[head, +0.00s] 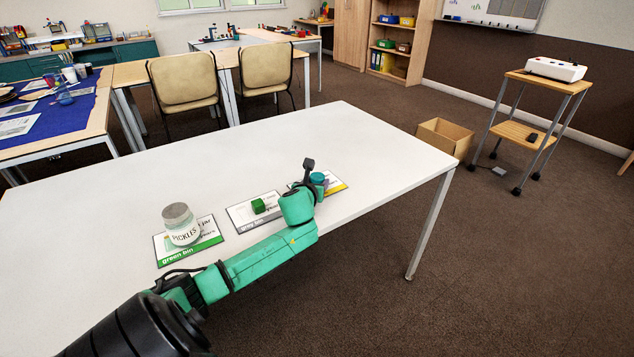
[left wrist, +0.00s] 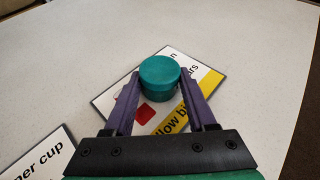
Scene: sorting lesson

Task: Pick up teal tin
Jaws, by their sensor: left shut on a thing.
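The teal tin (left wrist: 160,75) is a short round tin between the two purple fingers of my left gripper (left wrist: 160,88) in the left wrist view. The gripper is shut on it. The tin is over or on the yellow bin card (left wrist: 203,97); I cannot tell whether it touches the card. In the head view the tin (head: 317,178) shows beside the left gripper's wrist, partly hidden by the arm. My right gripper is in neither view.
A pickles jar (head: 181,225) stands on the green bin card (head: 203,241). The white table (head: 330,135) is clear behind the cards. A cardboard box (head: 446,136) stands on the floor beyond its right end.

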